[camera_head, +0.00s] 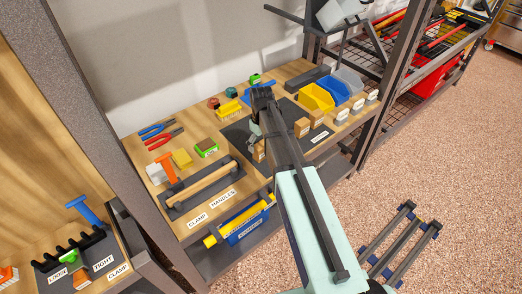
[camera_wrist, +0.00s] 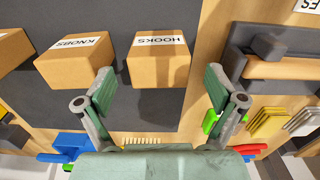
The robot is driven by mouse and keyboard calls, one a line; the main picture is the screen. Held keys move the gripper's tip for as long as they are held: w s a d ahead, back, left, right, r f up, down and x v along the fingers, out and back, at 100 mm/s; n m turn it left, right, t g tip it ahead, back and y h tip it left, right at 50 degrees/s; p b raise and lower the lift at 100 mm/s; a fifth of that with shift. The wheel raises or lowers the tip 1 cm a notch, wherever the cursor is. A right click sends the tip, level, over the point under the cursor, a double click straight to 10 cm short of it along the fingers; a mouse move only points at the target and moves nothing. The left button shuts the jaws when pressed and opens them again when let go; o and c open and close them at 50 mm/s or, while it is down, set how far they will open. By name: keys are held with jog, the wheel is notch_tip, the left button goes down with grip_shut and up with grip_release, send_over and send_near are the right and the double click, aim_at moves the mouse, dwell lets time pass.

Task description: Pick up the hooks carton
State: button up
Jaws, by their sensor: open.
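The hooks carton (camera_wrist: 158,68) is a small brown box with a white HOOKS label on its top edge, standing on a dark mat in the wrist view. My gripper (camera_wrist: 160,85) is open, with one green finger to the left of the carton and the other to its right, both apart from it.
The knobs carton (camera_wrist: 75,62) stands close left of the hooks carton. A dark tray with a wooden handle (camera_wrist: 285,68) lies to the right. Yellow and blue bins (camera_head: 316,98) stand behind at right. A yellow brush (camera_head: 229,109) and pliers (camera_head: 163,138) lie on the shelf.

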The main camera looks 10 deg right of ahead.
jog(key=shift+f+p, duration=0.9)
jog(key=shift+f, duration=1.8)
jog(key=shift+c, duration=0.4)
jog(key=c, duration=1.2)
